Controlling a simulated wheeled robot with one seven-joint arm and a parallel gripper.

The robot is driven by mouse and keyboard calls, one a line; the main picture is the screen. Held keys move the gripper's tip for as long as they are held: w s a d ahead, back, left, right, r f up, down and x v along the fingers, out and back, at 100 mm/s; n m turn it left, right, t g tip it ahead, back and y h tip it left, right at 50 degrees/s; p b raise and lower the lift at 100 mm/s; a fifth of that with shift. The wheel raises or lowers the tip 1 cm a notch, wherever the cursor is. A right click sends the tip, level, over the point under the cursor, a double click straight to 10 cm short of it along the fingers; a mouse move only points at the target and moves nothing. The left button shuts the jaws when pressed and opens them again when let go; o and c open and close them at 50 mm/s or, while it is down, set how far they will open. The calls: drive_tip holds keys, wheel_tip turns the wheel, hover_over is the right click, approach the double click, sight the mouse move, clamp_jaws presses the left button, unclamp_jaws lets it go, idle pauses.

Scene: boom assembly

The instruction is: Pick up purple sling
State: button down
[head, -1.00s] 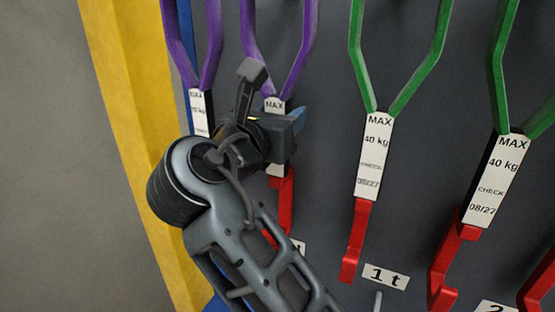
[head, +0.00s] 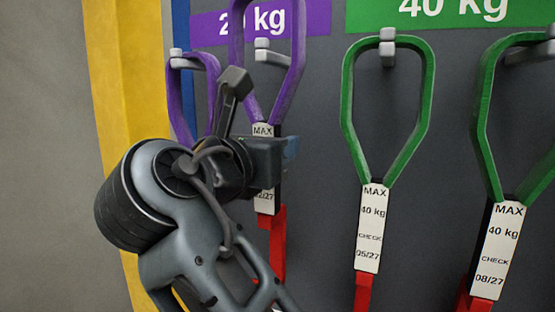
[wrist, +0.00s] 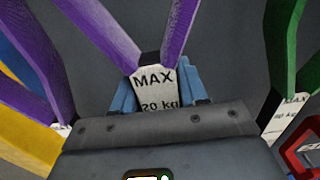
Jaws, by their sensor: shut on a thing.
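A purple sling (head: 295,60) with a white "MAX" label and a red hook (head: 277,250) is in the middle left of the head view. My gripper (head: 276,155) is shut on its label section. In the wrist view the blue fingers of my gripper (wrist: 160,88) sit on either side of the label (wrist: 155,80), marked 20 kg. The sling's loop reaches up to the top edge of the head view, and its peg (head: 270,52) shows inside the loop, well below the loop's top. My gripper hides part of the label.
A second purple sling (head: 173,105) hangs on a peg just left, partly behind my arm. Green slings (head: 347,110) hang on pegs to the right, under a 40 kg sign (head: 455,10). A yellow post (head: 125,70) stands at the left. Grey panel separates the held sling from the green ones.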

drive_tip(key=b+v, duration=0.1)
drive_tip(key=v, duration=1.7)
drive_tip(key=shift+r, duration=0.15)
drive_tip(key=shift+s, duration=0.1)
